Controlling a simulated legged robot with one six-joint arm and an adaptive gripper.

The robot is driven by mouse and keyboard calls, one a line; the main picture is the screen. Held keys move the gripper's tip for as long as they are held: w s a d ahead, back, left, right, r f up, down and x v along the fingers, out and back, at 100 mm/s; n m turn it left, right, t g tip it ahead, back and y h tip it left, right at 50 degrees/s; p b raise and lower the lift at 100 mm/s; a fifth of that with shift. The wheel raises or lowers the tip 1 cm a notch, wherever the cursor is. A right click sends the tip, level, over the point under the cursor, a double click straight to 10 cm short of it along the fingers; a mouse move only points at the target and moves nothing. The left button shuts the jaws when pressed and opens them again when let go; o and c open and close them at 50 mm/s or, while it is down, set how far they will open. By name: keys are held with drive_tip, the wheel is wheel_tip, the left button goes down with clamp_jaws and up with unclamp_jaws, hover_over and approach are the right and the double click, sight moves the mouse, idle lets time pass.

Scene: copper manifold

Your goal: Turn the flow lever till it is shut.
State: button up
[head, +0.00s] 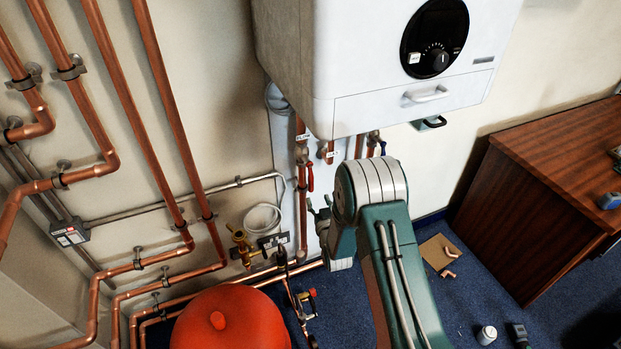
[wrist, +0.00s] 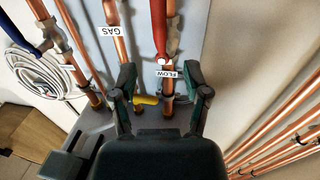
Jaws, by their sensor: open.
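The red flow lever (head: 310,178) lies roughly in line with its copper pipe below the white boiler. In the wrist view the red lever (wrist: 159,30) runs up along the pipe, beside the white FLOW label (wrist: 166,75). My gripper (wrist: 162,82) is open, with one finger on each side of the FLOW pipe in the picture. The lever's rounded end lies just beyond the fingertips. I see no clear contact. In the head view my gripper (head: 322,215) is partly hidden by my arm, to the right of the lever.
The boiler (head: 300,60) hangs above. In the wrist view a yellow lever (wrist: 146,100) lies close to the left finger, near the GAS pipe (wrist: 112,45). A blue lever (wrist: 20,35) is farther left. A red tank (head: 230,320) and a wooden desk (head: 530,180) flank my arm.

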sight(311, 181)
drive_tip(key=x, duration=1)
drive_tip(key=shift+s, duration=0.1)
clamp_jaws()
